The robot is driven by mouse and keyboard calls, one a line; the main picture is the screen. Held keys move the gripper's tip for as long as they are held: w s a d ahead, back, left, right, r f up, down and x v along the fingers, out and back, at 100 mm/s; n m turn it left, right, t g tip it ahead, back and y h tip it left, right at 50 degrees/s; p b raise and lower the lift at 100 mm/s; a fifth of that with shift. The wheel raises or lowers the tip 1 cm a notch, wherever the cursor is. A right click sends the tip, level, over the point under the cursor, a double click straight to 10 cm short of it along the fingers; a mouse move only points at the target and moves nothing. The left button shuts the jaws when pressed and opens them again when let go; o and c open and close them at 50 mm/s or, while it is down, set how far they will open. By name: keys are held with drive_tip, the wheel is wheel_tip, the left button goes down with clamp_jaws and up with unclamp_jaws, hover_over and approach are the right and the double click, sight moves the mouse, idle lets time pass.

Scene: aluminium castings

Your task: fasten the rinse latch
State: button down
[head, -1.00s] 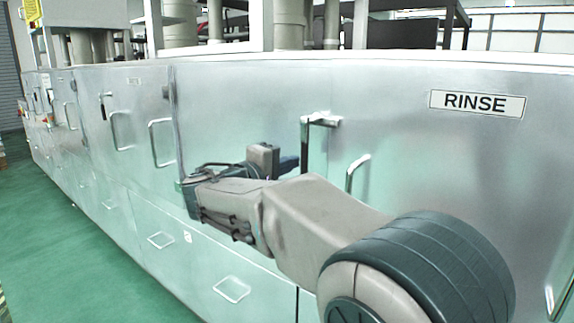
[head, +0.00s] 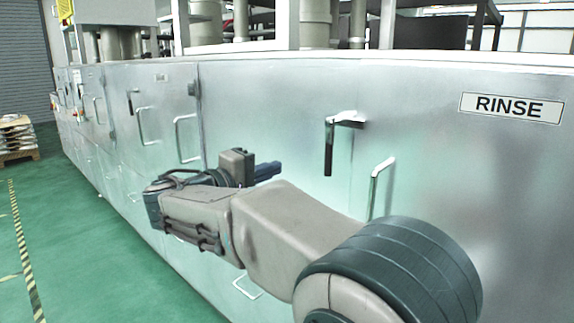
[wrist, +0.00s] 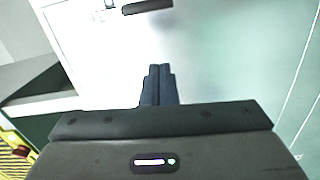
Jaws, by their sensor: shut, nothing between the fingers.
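The rinse latch (head: 345,119) is on the silver cabinet front, left of the RINSE label (head: 511,107). Its dark lever (head: 329,151) hangs straight down beside the door seam. My gripper (head: 277,169) is shut and empty, left of the lever's lower end and apart from it. In the wrist view, my gripper's fingers (wrist: 158,72) are together and point toward the pale panel. A dark bar, which looks like the latch lever (wrist: 148,6), shows at the top edge, beyond the fingertips. Whether the latch's catch is engaged cannot be told.
A bar door handle (head: 379,187) stands out right of and below the latch. Other handles (head: 187,139) and a similar latch (head: 133,102) are on panels to the left. Green floor lies open at the left, with a pallet (head: 17,138) farther back.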

drive_tip(key=shift+v, duration=1.15)
drive_tip(key=s+d+f+m+g+y+p, duration=0.1)
drive_tip(key=s+d+f+g+p, duration=0.15)
drive_tip(key=d, duration=0.45)
drive_tip(key=s+d+f+m+g+y+p, duration=0.1)
drive_tip(key=s+d+f+g+p, duration=0.15)
drive_tip(key=d, duration=0.45)
drive_tip(key=s+d+f+g+y+p, duration=0.1)
drive_tip(key=s+d+f+g+y, duration=0.1)
drive_tip(key=d+g, duration=0.3)
drive_tip(key=s+d+f+m+y+p, duration=0.2)
drive_tip(key=s+f+m+y+p, duration=0.1)
drive_tip(key=s, duration=0.5)
drive_tip(key=s+d+f+m+y+p, duration=0.2)
drive_tip(key=s+f+m+y+p, duration=0.1)
drive_tip(key=s, duration=0.4)
drive_tip(key=shift+s+d+f+m+g+y, duration=0.4)
drive_tip(key=shift+m+y, duration=0.1)
drive_tip(key=shift+y, duration=0.4)
